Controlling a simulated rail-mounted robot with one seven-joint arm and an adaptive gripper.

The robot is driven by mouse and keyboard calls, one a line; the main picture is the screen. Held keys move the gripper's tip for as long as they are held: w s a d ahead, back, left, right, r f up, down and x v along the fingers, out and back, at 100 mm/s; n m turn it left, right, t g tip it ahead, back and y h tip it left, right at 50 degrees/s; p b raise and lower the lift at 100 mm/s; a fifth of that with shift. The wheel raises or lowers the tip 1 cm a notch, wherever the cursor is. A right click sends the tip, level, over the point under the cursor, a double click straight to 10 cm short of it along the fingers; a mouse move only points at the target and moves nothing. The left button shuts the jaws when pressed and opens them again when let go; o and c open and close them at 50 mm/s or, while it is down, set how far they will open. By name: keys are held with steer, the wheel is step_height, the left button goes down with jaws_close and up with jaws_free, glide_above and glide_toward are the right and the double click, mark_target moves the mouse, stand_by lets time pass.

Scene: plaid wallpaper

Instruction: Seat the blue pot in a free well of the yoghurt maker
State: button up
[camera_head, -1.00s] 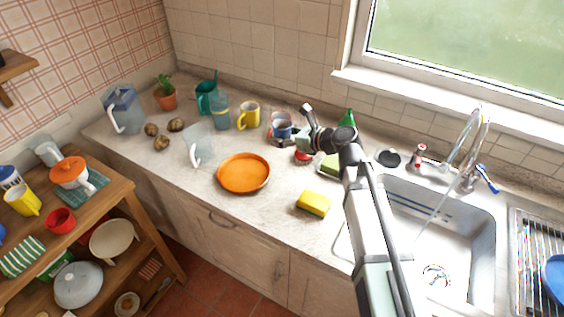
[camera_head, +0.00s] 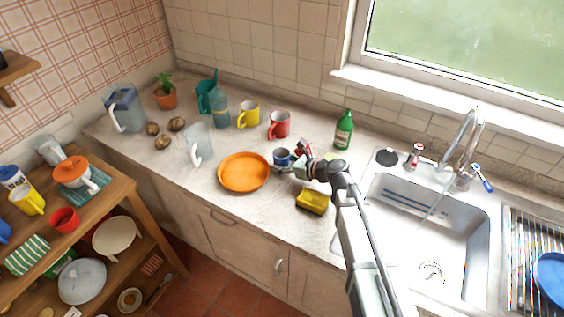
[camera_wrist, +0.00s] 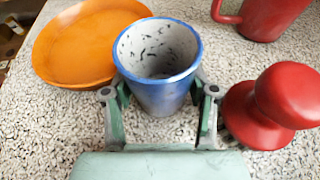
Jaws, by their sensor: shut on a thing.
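The blue pot (camera_head: 282,157) is between the fingers of my gripper (camera_head: 292,164), just right of the orange dish. In the wrist view the pot (camera_wrist: 158,85) is upright, with a blue rim and a pale, dark-flecked inside. The fingers of my gripper (camera_wrist: 160,95) are shut on it from both sides. I cannot tell whether its base touches the worktop. I cannot make out a yoghurt maker or its wells in either view.
The orange dish (camera_head: 244,172) lies close left of the pot. A red knobbed thing (camera_wrist: 268,105) stands close right. A red mug (camera_head: 279,124) and green bottle (camera_head: 344,130) stand behind. A yellow sponge (camera_head: 313,201) lies in front, and the sink (camera_head: 440,220) is right.

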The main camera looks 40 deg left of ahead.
steer(key=shift+f, duration=0.15)
steer(key=o, duration=1.2)
steer(key=shift+d, duration=0.1)
steer(key=b+v, duration=0.4)
steer(key=v, duration=0.6)
steer(key=shift+d, duration=0.35)
steer(key=shift+o, duration=0.8)
steer(key=shift+d+r, duration=0.45)
steer(key=shift+d, duration=0.05)
